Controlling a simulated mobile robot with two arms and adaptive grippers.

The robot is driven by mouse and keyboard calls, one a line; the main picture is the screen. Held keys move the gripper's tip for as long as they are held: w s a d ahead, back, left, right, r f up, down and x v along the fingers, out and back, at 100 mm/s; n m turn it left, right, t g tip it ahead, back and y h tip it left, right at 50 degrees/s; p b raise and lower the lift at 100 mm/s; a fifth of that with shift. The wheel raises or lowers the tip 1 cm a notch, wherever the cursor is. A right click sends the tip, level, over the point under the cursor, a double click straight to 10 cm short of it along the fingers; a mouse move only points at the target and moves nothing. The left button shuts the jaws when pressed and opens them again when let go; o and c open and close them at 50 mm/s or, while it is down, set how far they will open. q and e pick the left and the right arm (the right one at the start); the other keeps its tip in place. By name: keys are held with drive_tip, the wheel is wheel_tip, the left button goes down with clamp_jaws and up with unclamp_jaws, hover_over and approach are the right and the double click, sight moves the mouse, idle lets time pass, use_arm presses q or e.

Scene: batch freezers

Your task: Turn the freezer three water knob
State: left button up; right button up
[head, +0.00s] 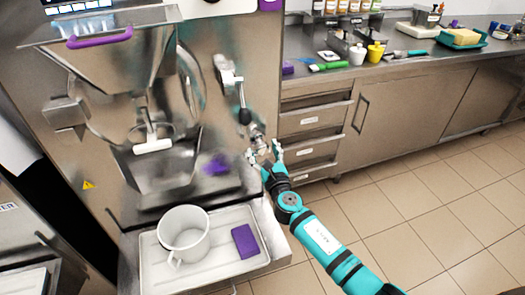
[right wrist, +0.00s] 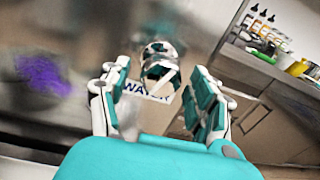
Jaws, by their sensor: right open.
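The water knob (head: 257,136) is a shiny metal fitting on the right side of the steel freezer front (head: 215,95), below a lever with a black end. In the right wrist view the knob (right wrist: 160,60) looks round and chromed, with a pale handle across it and a label reading "WATER" (right wrist: 148,92) by it. My right gripper (head: 264,151) is open, its fingers pointing at the knob. In the wrist view the knob shows between and beyond the two fingers; I cannot tell whether either touches it. My left gripper is not in view.
A white tray (head: 155,268) with a white pitcher (head: 185,238) and a purple block (head: 245,241) sits low before the freezer. A drawer cabinet and counter (head: 400,68) with bottles and cups stand to the right. The tiled floor (head: 440,205) is clear.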

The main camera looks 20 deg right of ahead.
drive_tip(key=shift+w, duration=0.55)
drive_tip(key=c, duration=1.2)
drive_tip(key=m, duration=0.6)
drive_tip(key=shift+m, duration=0.3)
drive_tip(key=m, duration=0.6)
drive_tip(key=shift+y+b, duration=0.3)
drive_tip(key=shift+y, duration=0.1)
drive_tip(key=shift+m+g, duration=0.3)
